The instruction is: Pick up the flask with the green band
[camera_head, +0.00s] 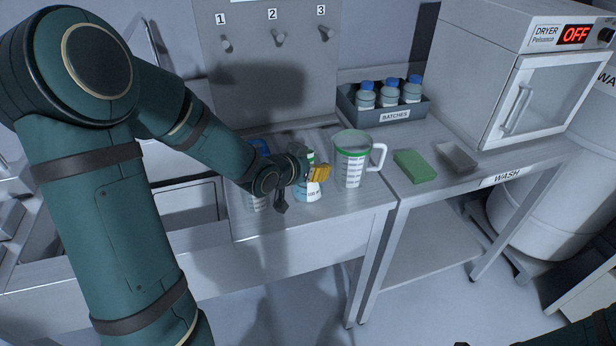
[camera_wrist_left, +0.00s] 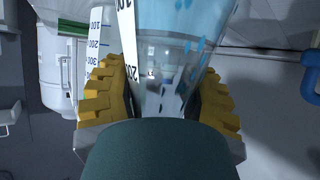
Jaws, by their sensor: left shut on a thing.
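The flask with the green band (camera_head: 308,191) stands near the front of the bench in the head view, with blue contents and a white scale label. My left gripper (camera_head: 318,174) is shut on it, with yellow finger pads at its side. The gripper and wrist hide part of the flask. In the left wrist view, the clear flask (camera_wrist_left: 178,50) fills the space between the two yellow fingers. I cannot tell whether its base touches the bench.
A measuring jug (camera_head: 350,166) stands just right of the flask. A green block (camera_head: 415,166), a BATCHES crate (camera_head: 424,107) with capped bottles and a dryer (camera_head: 520,85) are farther right.

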